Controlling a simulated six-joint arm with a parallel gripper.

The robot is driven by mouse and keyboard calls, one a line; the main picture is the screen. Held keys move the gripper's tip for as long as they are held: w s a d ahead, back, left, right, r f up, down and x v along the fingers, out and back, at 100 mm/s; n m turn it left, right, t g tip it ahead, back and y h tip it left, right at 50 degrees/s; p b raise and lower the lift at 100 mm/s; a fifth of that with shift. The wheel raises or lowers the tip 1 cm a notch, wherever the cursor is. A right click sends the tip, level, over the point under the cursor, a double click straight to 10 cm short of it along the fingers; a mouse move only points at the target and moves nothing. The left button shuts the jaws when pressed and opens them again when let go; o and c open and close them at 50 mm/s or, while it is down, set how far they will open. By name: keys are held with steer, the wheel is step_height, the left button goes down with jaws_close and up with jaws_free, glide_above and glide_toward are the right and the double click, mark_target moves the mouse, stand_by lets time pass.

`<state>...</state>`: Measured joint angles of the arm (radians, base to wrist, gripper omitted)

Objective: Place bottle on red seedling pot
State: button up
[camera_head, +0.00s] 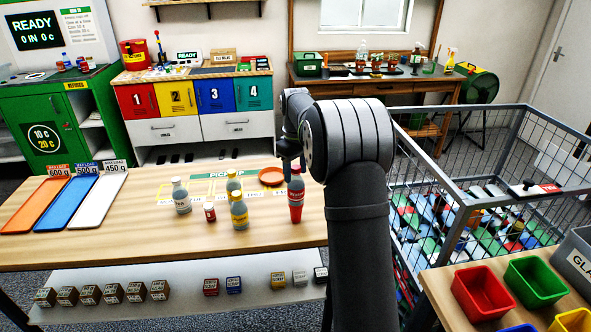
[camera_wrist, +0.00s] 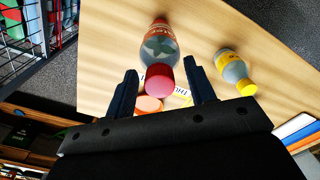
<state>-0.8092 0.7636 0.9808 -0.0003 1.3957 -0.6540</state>
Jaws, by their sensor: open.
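A bottle with a red label and red cap (camera_head: 296,200) stands upright on the wooden table, right of the other bottles. My gripper (camera_head: 290,158) is above it, pointing down. In the wrist view my gripper (camera_wrist: 157,72) is open, and the red-capped bottle (camera_wrist: 160,48) shows beyond and between its fingers, cap towards me. I cannot tell whether the fingers touch it. A red square pot (camera_head: 482,294), open at the top and apparently empty, stands on the separate wooden table at the front right, away from my gripper.
An orange dish (camera_head: 271,176) lies behind. A green pot (camera_head: 536,282) adjoins the red one. A wire cage (camera_head: 455,215) holds many items.

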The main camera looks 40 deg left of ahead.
step_height(320, 180, up, 12)
stand_by(0.5)
step_height(320, 180, down, 11)
steer(key=shift+f, duration=0.2)
steer(key=shift+r, duration=1.7)
steer(key=shift+f, duration=0.1)
